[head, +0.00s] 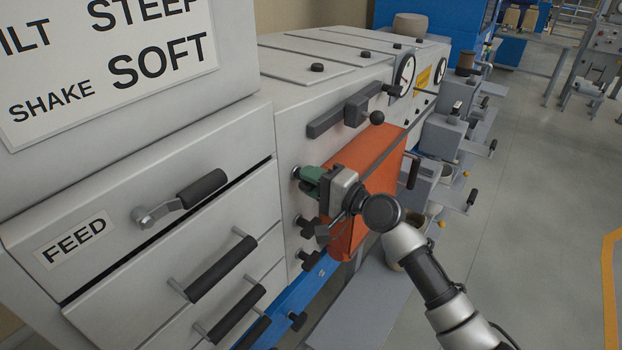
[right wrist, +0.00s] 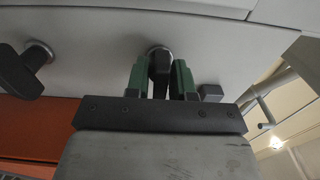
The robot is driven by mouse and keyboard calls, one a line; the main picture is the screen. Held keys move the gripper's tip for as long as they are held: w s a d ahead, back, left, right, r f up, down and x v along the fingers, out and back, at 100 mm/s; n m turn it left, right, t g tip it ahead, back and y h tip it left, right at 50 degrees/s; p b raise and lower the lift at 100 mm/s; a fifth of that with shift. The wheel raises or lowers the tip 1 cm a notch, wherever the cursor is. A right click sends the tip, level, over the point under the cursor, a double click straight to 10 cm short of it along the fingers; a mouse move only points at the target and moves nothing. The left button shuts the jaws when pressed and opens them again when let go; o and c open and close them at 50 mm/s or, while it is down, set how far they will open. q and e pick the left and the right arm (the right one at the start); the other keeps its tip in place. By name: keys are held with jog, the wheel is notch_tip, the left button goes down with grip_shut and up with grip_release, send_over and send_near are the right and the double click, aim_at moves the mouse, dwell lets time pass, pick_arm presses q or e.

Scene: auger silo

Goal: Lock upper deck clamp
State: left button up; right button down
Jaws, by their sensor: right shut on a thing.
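A row of black clamp knobs runs down the grey machine's side face. My right gripper (head: 308,180) is at the top one, and its green fingers hide most of that knob in the head view. In the right wrist view, the fingers (right wrist: 160,82) are shut on this upper clamp knob (right wrist: 160,64), one finger on each side, with its round metal base against the panel. A lower clamp knob (head: 306,226) shows just below my gripper in the head view, and a neighbouring knob (right wrist: 22,72) shows at the left of the wrist view. My left gripper is not in view.
An orange panel (head: 352,238) stands close behind my right gripper. A drawer marked FEED (head: 75,238) with a black-gripped handle (head: 200,190) is at the left. The floor (head: 530,220) at the right is clear.

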jog(key=c, duration=1.2)
grip_release()
jog(key=shift+o, duration=0.2)
jog(key=b+v, duration=0.3)
jog(key=v, duration=0.8)
jog(key=shift+b, duration=0.3)
jog(key=shift+w+f, duration=0.1)
jog(key=shift+w, duration=0.05)
